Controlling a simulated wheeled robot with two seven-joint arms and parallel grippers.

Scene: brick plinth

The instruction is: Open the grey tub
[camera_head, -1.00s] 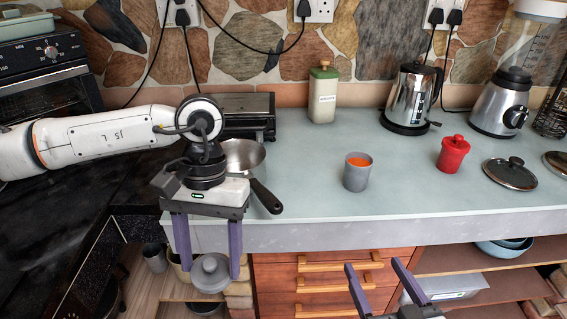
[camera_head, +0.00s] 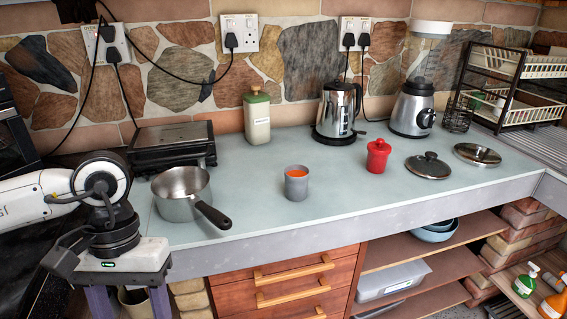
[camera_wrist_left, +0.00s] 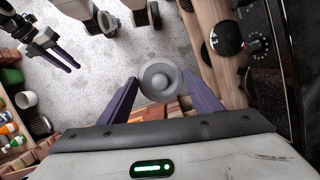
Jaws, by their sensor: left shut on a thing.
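The grey tub (camera_head: 297,183) stands upright and uncovered on the counter in the head view, with orange contents showing at its top. My left gripper (camera_wrist_left: 161,78) is shut on a round grey lid with a knob (camera_wrist_left: 160,80). It holds the lid clear of the tub, to the left and in front of the counter. In the head view my left gripper's fingers run off the bottom edge, and the lid is out of that picture. My right gripper (camera_wrist_left: 66,57) shows in the left wrist view, with its fingers apart and nothing between them.
A saucepan (camera_head: 180,194) stands left of the tub, its handle pointing toward the front edge. A red lidded pot (camera_head: 377,156), a pan lid (camera_head: 428,166) and a kettle (camera_head: 338,108) stand to the right and behind. The counter directly before the tub is clear.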

